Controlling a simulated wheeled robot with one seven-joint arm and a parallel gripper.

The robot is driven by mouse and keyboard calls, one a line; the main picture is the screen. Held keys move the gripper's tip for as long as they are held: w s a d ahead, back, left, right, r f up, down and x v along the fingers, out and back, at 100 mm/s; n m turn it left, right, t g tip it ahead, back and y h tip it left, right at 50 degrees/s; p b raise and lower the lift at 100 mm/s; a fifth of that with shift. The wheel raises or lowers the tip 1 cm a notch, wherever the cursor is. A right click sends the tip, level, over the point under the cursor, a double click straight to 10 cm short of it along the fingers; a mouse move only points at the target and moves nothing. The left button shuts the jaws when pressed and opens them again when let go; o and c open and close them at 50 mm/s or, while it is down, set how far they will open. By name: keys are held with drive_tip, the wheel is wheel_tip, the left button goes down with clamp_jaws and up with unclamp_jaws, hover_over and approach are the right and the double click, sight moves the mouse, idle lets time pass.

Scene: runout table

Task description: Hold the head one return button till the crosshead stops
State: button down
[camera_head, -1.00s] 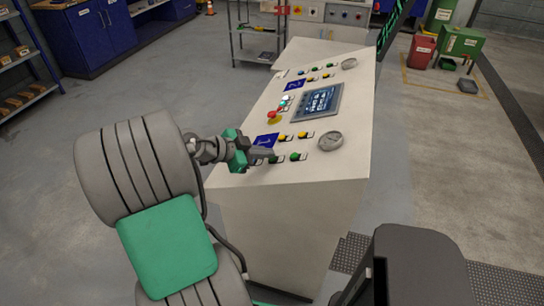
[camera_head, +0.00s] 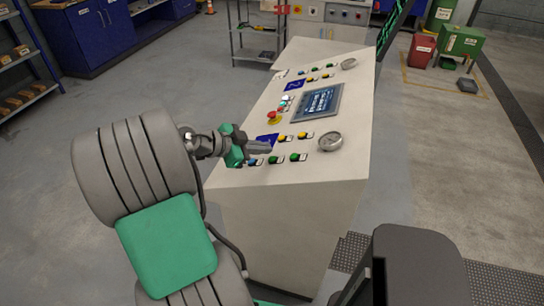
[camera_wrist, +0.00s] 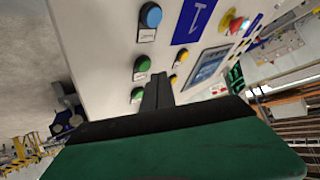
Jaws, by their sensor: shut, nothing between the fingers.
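The head one group sits at the near end of the sloped console (camera_head: 330,75), by a blue plate marked 1 (camera_wrist: 193,20). It has a blue button (camera_head: 252,161), which also shows in the wrist view (camera_wrist: 151,14), two green buttons (camera_wrist: 142,63) and two yellow buttons (camera_wrist: 182,54). The button labels are too small to read, so I cannot tell which one is return. My gripper (camera_head: 269,147) is shut and empty over this group. In the wrist view its tips (camera_wrist: 159,77) lie between the green and yellow rows, seemingly off every button. The crosshead is not identifiable.
A red stop button (camera_head: 273,115) on a yellow base, a lit screen (camera_head: 318,102) and a round gauge (camera_head: 330,141) stand on the same console face. A second button group with a plate marked 2 (camera_head: 294,85) is farther up. Open floor lies left of the console.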

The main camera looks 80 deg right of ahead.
drive_tip(key=shift+w+d+r+p, duration=0.1)
drive_tip(key=shift+w+r+p, duration=0.25)
drive_tip(key=shift+r, duration=0.35)
drive_tip(key=shift+w+a+r+p, duration=0.1)
drive_tip(key=shift+w+r+p, duration=0.2)
drive_tip(key=shift+r, duration=0.4)
drive_tip(key=shift+w+d+r+p, duration=0.1)
drive_tip(key=shift+w+r+p, duration=0.25)
drive_tip(key=shift+r, duration=0.35)
